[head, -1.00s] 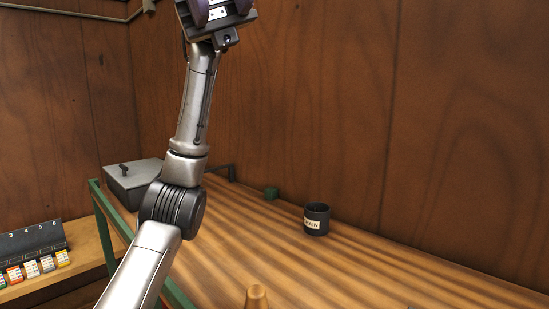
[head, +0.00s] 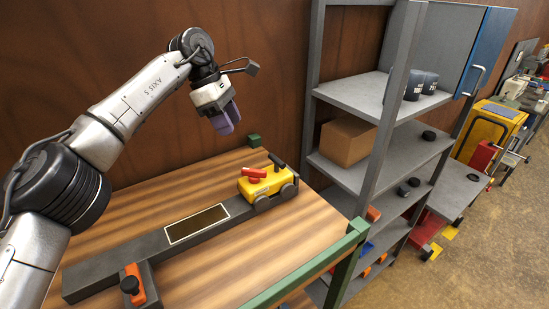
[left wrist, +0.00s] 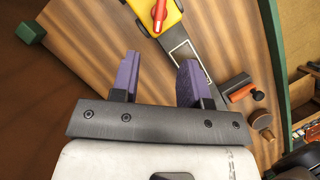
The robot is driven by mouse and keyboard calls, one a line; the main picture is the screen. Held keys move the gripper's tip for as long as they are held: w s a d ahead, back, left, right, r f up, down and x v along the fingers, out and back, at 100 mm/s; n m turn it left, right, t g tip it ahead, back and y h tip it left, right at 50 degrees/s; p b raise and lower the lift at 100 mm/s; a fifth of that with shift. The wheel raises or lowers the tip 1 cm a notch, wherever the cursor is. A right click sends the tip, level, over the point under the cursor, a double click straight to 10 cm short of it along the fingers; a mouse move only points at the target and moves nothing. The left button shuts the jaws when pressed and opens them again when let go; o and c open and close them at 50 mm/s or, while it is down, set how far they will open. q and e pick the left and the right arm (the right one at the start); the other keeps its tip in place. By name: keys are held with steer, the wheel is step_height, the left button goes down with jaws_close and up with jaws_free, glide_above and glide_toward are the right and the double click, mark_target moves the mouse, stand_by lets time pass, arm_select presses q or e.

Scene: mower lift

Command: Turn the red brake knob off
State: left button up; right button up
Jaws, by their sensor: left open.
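A yellow carriage (head: 267,184) with red parts on top sits at the far end of a dark grey rail on the wooden bench. A red knob (head: 254,173) is on its near left part. A second red piece with a dark tip (head: 277,161) stands behind it. In the left wrist view a red lever-shaped knob (left wrist: 160,14) shows at the top edge on the yellow body. My left gripper (head: 225,121) is open and empty, above and to the left of the carriage, with its purple fingers pointing down. It also shows in the left wrist view (left wrist: 158,70). My right gripper is not in view.
A green bench rail (head: 312,263) edges the right side. A grey shelf (head: 345,92) with a cardboard box (head: 347,141) stands beyond.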

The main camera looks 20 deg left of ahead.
mark_target(254, 169)
arm_select(q)
steer(key=p+x, duration=0.3)
steer(key=x, duration=0.8)
steer(key=shift+f, duration=0.4)
steer(key=shift+x, duration=0.85)
jaws_close()
